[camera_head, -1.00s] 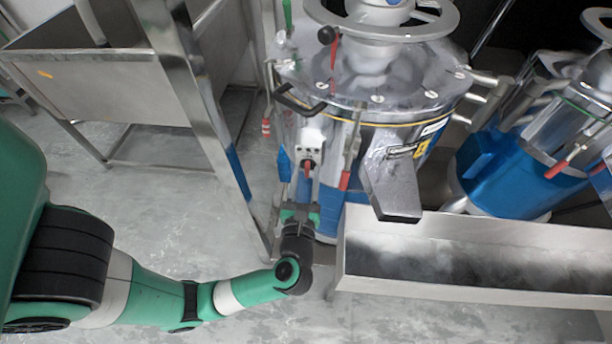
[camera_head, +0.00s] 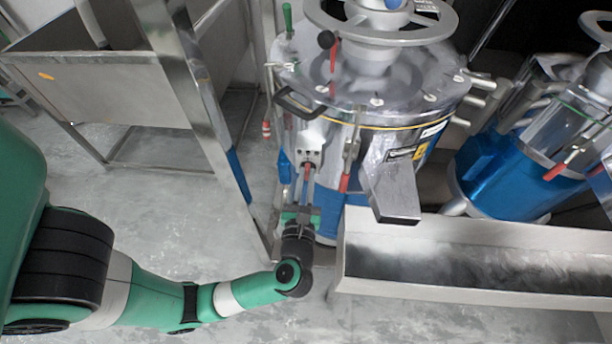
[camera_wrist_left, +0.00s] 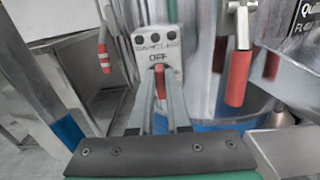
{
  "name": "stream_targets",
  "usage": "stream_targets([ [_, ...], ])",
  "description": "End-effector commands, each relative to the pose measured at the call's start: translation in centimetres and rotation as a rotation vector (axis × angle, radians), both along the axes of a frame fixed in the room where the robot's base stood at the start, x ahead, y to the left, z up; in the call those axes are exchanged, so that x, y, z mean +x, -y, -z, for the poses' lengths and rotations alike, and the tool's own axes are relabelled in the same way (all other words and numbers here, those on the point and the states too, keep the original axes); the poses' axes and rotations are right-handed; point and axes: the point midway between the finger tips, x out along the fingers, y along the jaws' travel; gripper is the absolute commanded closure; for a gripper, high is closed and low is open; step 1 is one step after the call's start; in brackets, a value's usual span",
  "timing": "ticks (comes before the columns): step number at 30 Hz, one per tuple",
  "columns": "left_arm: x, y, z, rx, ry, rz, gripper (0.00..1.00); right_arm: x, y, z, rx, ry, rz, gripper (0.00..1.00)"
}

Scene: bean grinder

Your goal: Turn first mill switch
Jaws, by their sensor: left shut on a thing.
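The first mill (camera_head: 372,88) is a steel and blue drum with a large handwheel on top, in the middle of the head view. Its white switch box (camera_head: 312,140) sits on the front left side. The box also shows in the wrist view (camera_wrist_left: 153,42), with the word OFF above a small red switch knob (camera_wrist_left: 159,69). My left gripper (camera_wrist_left: 160,84) comes from below and in front, its two long grey fingers shut on the red knob. The fingers partly hide the knob. In the head view, the left gripper (camera_head: 306,178) reaches up to the box. My right gripper is not in view.
Red-handled clamps (camera_wrist_left: 238,78) hang close right of the switch. The mill's spout (camera_head: 392,190) juts out above a steel trough (camera_head: 470,262). A second blue mill (camera_head: 510,165) stands at right. A steel frame leg (camera_head: 222,140) rises left of the gripper.

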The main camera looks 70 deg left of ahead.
Motion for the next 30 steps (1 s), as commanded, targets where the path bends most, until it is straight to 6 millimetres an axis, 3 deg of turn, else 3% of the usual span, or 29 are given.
stream_targets([
  [11, 0.2, 0.1, -0.5, 0.102, -0.217, 0.002, 1.0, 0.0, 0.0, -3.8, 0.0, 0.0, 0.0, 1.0],
  [30, 0.8, 0.4, 0.0, 0.366, -0.763, 0.001, 1.0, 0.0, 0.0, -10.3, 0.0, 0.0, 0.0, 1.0],
])
